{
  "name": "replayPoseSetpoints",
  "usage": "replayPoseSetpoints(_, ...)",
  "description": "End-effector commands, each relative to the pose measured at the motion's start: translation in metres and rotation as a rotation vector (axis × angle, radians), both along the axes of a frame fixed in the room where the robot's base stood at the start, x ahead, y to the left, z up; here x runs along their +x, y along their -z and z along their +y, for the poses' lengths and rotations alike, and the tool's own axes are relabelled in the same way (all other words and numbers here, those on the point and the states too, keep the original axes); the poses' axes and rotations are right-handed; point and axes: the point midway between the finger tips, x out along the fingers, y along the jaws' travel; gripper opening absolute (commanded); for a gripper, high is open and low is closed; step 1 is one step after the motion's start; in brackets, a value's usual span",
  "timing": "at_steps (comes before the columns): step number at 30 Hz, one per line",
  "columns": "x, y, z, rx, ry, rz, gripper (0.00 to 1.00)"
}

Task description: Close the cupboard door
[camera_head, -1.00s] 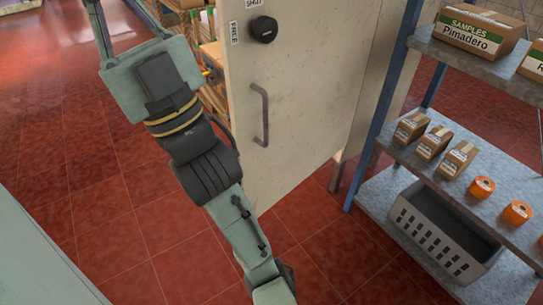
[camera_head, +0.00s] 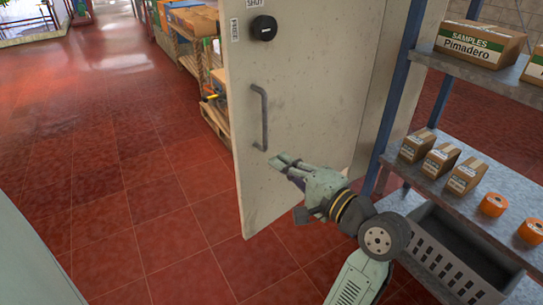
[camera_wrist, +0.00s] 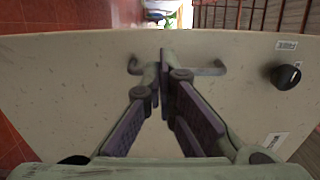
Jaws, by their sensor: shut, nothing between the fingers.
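The cupboard door (camera_head: 305,85) is a pale panel standing swung out, with its free edge toward the left. It carries a dark bar handle (camera_head: 264,120) and, above it, a round black knob (camera_head: 263,28) beside labels reading FREE and SHUT. My gripper (camera_head: 283,161) is in front of this face, just below and right of the handle in the head view. In the wrist view the door (camera_wrist: 75,85) fills most of the picture; my shut, empty fingers (camera_wrist: 164,72) overlap the handle (camera_wrist: 212,70), with the knob (camera_wrist: 286,77) to the right. I cannot tell whether they touch the door.
A metal shelf (camera_head: 510,185) stands at the right, with boxes, orange rolls (camera_head: 493,204) and a grey crate (camera_head: 440,254) below, close to my arm. Wooden pallets and goods (camera_head: 190,50) stand behind the door. The red tiled floor (camera_head: 110,170) at the left is clear.

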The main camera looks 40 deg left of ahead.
Motion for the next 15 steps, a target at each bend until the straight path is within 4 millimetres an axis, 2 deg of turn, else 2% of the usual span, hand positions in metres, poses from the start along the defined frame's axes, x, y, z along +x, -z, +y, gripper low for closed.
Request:
replayPoseSetpoints(9, 0.012, -0.002, 0.068, 0.0, -0.006, -0.002, 0.0)
replayPoseSetpoints(15, 0.019, -0.002, 0.102, -0.001, -0.003, -0.004, 0.0)
